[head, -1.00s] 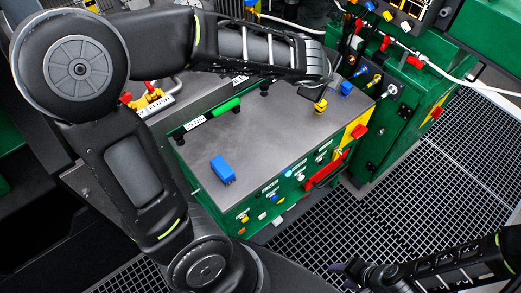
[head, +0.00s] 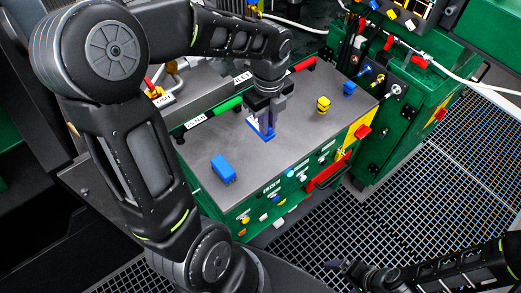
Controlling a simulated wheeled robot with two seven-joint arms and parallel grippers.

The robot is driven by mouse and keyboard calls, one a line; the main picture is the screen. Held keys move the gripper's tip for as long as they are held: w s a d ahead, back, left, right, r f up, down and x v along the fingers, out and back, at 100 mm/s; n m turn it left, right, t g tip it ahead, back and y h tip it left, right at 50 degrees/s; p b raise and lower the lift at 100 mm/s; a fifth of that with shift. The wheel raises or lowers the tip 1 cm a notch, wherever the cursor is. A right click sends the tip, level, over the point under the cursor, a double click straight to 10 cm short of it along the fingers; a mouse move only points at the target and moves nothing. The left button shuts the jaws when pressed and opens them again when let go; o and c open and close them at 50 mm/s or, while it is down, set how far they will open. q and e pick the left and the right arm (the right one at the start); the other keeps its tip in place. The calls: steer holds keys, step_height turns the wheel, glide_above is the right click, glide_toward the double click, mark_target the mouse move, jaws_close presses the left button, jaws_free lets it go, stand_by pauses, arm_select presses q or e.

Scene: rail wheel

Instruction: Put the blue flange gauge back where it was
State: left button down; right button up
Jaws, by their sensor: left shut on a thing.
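My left gripper (head: 267,112) points down over the middle of the grey bench top (head: 290,150). It is shut on a flat blue piece, which I take for the blue flange gauge (head: 264,133). The fingers partly hide the gauge. Its lower edge is at or just above the bench top; I cannot tell if it touches. A separate blue block (head: 223,170) lies at the front left of the bench top. My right gripper (head: 345,268) is at the bottom right over the floor grating, small and dark, so its jaws cannot be read.
A green-handled tool (head: 222,108) lies along the back left edge. A red handle (head: 304,64) is behind. Bench top between the gauge and front edge is clear.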

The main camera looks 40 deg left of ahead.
mark_target(267, 138)
arm_select(q)
steer(key=shift+f+p, duration=0.3)
steer(key=shift+f, duration=2.8)
steer(key=shift+f, duration=0.15)
step_height(267, 138, down, 4)
steer(key=shift+r, duration=0.25)
steer(key=c, duration=1.5)
jaws_free()
steer(key=shift+o, duration=0.2)
